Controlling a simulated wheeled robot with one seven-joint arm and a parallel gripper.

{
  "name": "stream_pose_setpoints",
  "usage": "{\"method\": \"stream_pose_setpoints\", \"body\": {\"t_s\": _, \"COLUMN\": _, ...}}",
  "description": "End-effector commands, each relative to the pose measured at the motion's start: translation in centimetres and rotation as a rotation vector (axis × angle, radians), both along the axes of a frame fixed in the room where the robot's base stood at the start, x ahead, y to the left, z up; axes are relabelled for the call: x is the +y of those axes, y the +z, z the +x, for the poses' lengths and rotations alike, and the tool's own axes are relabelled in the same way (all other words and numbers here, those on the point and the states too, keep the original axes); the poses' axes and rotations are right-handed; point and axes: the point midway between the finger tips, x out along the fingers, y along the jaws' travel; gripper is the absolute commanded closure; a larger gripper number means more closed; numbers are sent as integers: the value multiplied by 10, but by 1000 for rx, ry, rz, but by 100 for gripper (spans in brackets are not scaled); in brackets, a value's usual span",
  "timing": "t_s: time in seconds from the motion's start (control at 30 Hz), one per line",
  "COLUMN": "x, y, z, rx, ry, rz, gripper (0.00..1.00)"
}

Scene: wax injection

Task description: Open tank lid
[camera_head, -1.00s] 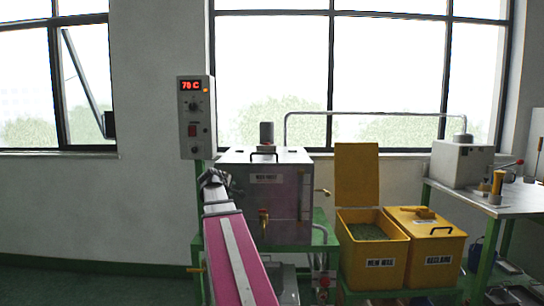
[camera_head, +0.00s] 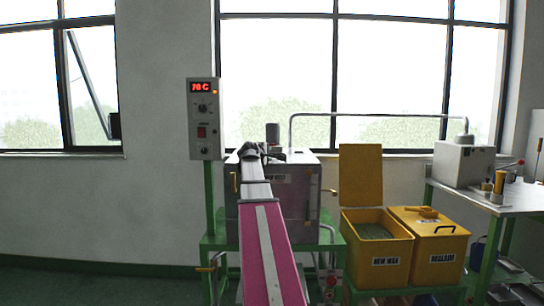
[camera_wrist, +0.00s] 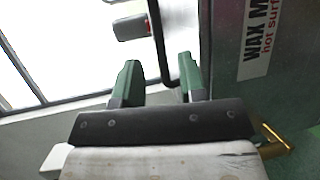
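The grey wax tank (camera_head: 300,212) stands on a green frame in the middle of the head view. In the wrist view its side with the "WAX M… hot surface" label (camera_wrist: 262,40) fills the right. The black lid handle (camera_wrist: 157,35) comes down from the top of the wrist view and ends in the gap between my fingers in the picture. My gripper (camera_wrist: 159,63) is open, with two green fingers apart and nothing held. In the head view my gripper (camera_head: 258,152) is at the tank's top left and is small and dark. My arm hides part of the tank front.
A control box (camera_head: 204,118) reading about 70 C stands left of the tank. Yellow bins (camera_head: 375,255) stand to the right, one with its lid raised. A pipe (camera_head: 380,114) runs above, to a machine (camera_head: 462,163) on the right-hand table.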

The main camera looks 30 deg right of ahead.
Motion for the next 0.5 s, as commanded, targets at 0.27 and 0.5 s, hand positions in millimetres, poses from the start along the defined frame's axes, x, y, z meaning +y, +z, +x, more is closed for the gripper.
{"method": "stream_pose_setpoints", "body": {"t_s": 0.27, "x": -38, "y": -8, "z": 28, "rx": 0, "ry": 0, "rz": 1, "gripper": 63}}
{"method": "stream_pose_setpoints", "body": {"t_s": 0.5, "x": -44, "y": -10, "z": 32, "rx": 0, "ry": 1, "rz": 2, "gripper": 63}}
